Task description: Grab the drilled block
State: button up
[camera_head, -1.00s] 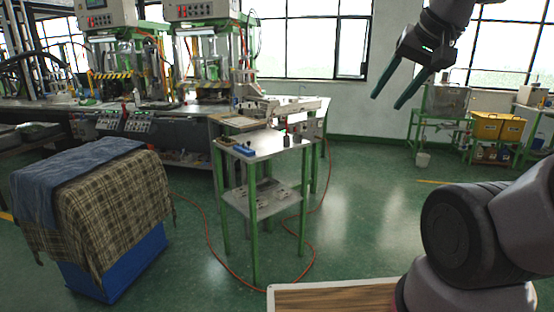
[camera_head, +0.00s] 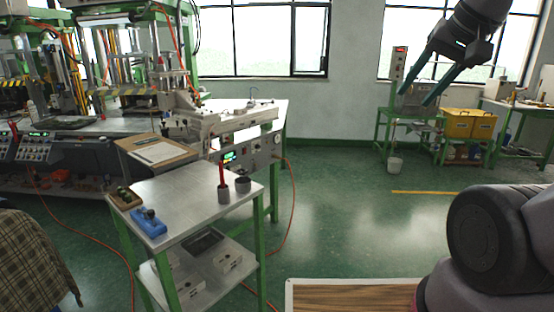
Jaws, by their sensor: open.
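My gripper (camera_head: 412,99) is open and empty, raised at the upper right with its two teal-edged fingers apart, far to the right of the small metal-topped table (camera_head: 185,187). A small brown block with dark pieces on it (camera_head: 125,198) sits at the table's left edge; it may be the drilled block, but holes are too small to make out. Beside it, nearer, lies a blue object (camera_head: 148,222) with a dark knob.
A clipboard (camera_head: 158,151) lies behind the tabletop, beside a pale machine (camera_head: 225,120). A lower shelf (camera_head: 200,275) holds grey boxes. A cloth-covered stack (camera_head: 30,260) is at left. A red hose (camera_head: 292,210) crosses the floor. Open green floor (camera_head: 340,220) lies right of the table.

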aim_at(241, 110)
jog(key=i, duration=2.1)
jog(key=i+l+u, duration=0.15)
jog(key=i+u, duration=0.25)
jog(key=i, duration=0.25)
jog(key=i+l+u, duration=0.4)
jog(key=i, duration=0.2)
jog(key=i+l+u, duration=0.35)
jog(key=i, duration=0.25)
